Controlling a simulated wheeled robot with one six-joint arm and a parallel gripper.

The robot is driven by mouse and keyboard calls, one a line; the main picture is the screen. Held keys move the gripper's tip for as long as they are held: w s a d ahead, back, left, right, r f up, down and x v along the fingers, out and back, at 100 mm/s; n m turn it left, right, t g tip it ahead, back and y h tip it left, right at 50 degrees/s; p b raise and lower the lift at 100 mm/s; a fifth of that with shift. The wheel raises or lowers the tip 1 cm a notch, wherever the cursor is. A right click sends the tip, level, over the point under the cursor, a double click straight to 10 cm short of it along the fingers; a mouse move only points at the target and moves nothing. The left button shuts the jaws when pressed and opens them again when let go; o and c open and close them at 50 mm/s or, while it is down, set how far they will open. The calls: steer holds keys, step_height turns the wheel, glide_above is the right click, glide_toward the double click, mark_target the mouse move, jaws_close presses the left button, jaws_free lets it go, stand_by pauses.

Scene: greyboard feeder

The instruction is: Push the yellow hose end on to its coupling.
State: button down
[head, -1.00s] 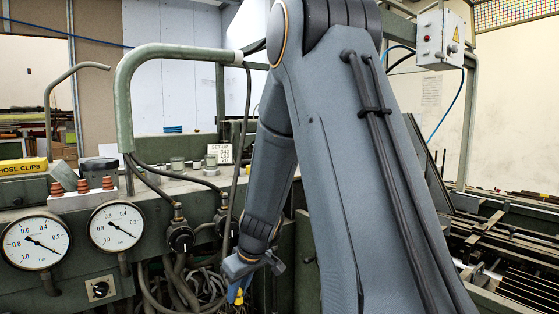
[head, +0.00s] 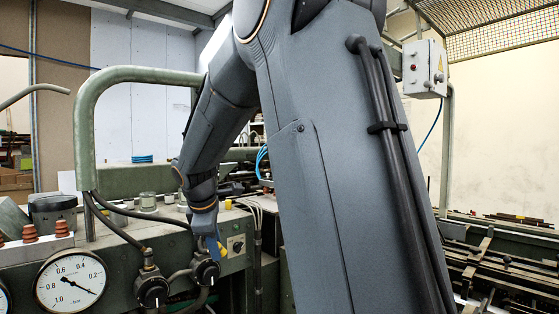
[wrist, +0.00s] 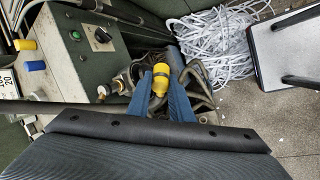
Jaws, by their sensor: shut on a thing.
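The yellow hose end (wrist: 161,78) is between the two blue fingertips of my gripper (wrist: 160,92) in the wrist view. My gripper is shut on it. In the head view my gripper (head: 211,240) points down in front of the green machine, and only a small bit of yellow shows beside its blue finger. A short yellow fitting (wrist: 25,45) stands at the far left of the wrist view, apart from the hose end, with a blue one (wrist: 35,66) close by. I cannot tell for sure which part is the coupling. The hose behind the yellow end is largely hidden.
A brass-tipped fitting (wrist: 103,91) and dark hoses lie close left of the gripper. A green box with a knob (wrist: 102,35) stands beyond them. White tangled cord (wrist: 225,45) lies on the floor. A gauge (head: 71,281) and black connectors (head: 151,290) sit on the machine front.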

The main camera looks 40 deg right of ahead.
steer(key=s+d+r+t+h+p, duration=0.1)
steer(key=s+d+r+h, duration=0.3)
steer(key=r, duration=1.1)
steer(key=s+d+r+h, duration=0.25)
steer(key=d+r, duration=0.35)
steer(key=r, duration=0.9)
steer(key=s+d+r+t+h+p, duration=0.1)
steer(key=s+d+r+h, duration=0.3)
steer(key=r, duration=1.1)
steer(key=w+d, duration=0.1)
steer(key=d, duration=0.5)
steer(key=shift+w+f+n, duration=0.2)
steer(key=shift+n, duration=0.2)
steer(key=shift+d, duration=0.1)
steer(key=shift+d+p, duration=0.45)
steer(key=shift+d, duration=0.05)
steer(key=c, duration=2)
jaws_free()
steer(key=o, duration=0.5)
